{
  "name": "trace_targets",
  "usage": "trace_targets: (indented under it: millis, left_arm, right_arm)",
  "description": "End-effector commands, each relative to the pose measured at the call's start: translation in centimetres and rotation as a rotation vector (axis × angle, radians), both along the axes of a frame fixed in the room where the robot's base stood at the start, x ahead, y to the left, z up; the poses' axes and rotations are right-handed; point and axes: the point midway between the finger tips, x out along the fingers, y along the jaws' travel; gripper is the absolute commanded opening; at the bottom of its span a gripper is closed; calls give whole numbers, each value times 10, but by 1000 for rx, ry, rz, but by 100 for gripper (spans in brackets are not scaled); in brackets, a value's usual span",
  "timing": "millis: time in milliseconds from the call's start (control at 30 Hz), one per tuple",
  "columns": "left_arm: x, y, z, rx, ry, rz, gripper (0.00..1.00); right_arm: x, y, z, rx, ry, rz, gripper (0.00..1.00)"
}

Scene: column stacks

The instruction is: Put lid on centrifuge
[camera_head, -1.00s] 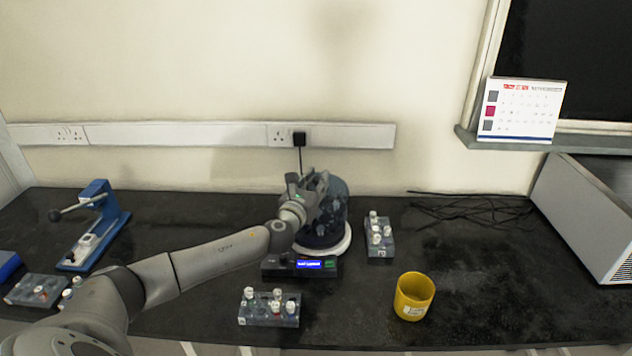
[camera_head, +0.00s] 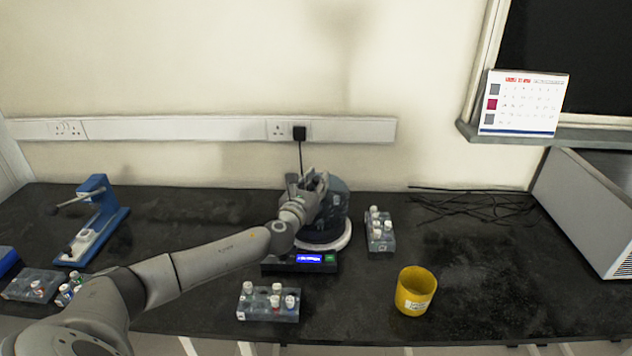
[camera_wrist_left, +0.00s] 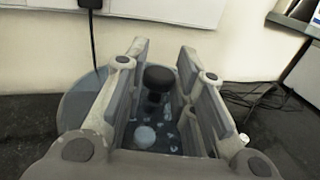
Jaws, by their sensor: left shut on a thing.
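The centrifuge (camera_head: 300,267) stands on the black bench, with a lit blue display in front and a white rim around its top. A dark, see-through lid (camera_head: 338,212) is at the top of the centrifuge, partly hidden by my left gripper (camera_head: 314,182). My left gripper is shut on the lid; in the left wrist view a black knob (camera_wrist_left: 157,78) shows between the fingers (camera_wrist_left: 160,75). The lid's grey-blue edge (camera_wrist_left: 75,105) shows left of them. I cannot tell whether the lid touches the rim all around. My right gripper is not in view.
A tube rack (camera_head: 380,236) stands close right of the centrifuge, another rack (camera_head: 268,303) in front. A yellow cup (camera_head: 414,291) is front right. A blue press-like device (camera_head: 98,215) and more racks are at left. Cables (camera_head: 470,205) lie at back right; the right bench is mostly clear.

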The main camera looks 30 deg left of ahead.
Motion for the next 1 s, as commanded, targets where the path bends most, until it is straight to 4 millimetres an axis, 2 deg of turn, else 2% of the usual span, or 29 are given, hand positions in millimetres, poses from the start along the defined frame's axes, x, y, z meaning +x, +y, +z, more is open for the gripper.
trace_targets:
  millis: [1000]
  left_arm:
    - [0, 0, -32, -1, 0, 0, 0]
  right_arm:
    - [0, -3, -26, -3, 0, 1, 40]
